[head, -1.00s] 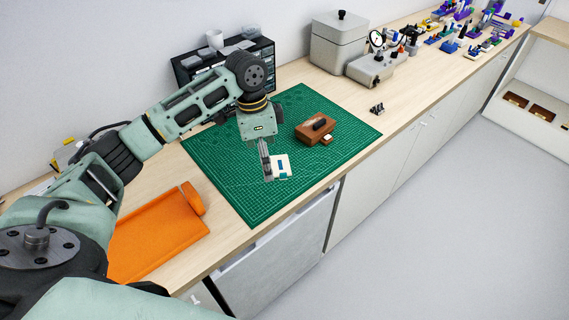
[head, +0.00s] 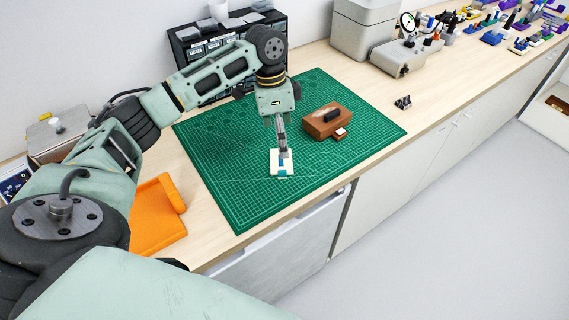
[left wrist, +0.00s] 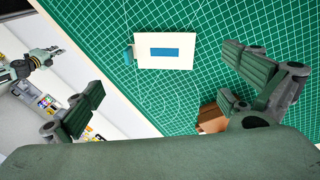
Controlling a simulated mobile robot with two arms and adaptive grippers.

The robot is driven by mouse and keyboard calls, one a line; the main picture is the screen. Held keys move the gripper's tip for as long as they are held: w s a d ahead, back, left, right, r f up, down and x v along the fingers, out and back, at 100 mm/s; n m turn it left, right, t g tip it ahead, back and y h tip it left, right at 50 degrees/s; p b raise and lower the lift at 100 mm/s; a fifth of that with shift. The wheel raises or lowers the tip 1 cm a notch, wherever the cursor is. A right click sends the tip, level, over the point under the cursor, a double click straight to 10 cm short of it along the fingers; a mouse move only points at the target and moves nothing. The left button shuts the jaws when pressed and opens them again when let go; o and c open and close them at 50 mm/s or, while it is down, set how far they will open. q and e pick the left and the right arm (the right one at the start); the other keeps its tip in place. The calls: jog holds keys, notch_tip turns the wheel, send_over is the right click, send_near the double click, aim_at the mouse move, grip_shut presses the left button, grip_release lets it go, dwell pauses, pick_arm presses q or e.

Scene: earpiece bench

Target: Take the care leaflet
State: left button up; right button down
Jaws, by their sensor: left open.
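The care leaflet (head: 277,170) looks like a flat white card with a blue patch, lying on the green cutting mat (head: 235,200). In the left wrist view the leaflet (left wrist: 148,60) lies at the upper middle, with a small teal piece at its left edge. My left gripper (head: 283,153) is over the leaflet and points down at it. In the left wrist view its two fingers (left wrist: 165,78) are wide apart with nothing between them. The fingers hide part of the leaflet in the head view. My right arm's end (left wrist: 45,60) shows small at the left of the wrist view.
A brown block with a black handle (head: 321,124) stands on the mat to the right, with a small brown piece beside it. An orange tray (head: 155,225) lies left of the mat. A dark drawer unit (head: 200,50) stands behind.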

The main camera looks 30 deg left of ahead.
aim_at(281, 162)
pick_arm(q)
jog(key=shift+s+f+p, duration=0.35)
jog(key=shift+s+f, duration=0.05)
jog(key=shift+f, duration=0.35)
notch_tip(281, 162, down, 4)
jog(key=shift+d+r+p, duration=0.1)
jog(key=shift+r+p, duration=0.05)
jog(key=shift+p, duration=0.45)
jog(key=shift+f, duration=0.4)
pick_arm(e)
jog(key=shift+w+a+r, duration=0.1)
jog(key=shift+w+r, duration=0.1)
jog(key=shift+r, duration=0.35)
jog(key=shift+w+r, duration=0.15)
jog(key=shift+r, duration=0.4)
pick_arm(q)
jog(key=shift+c, duration=0.3)
jog(key=shift+c, duration=0.9)
jog(key=c, duration=0.8)
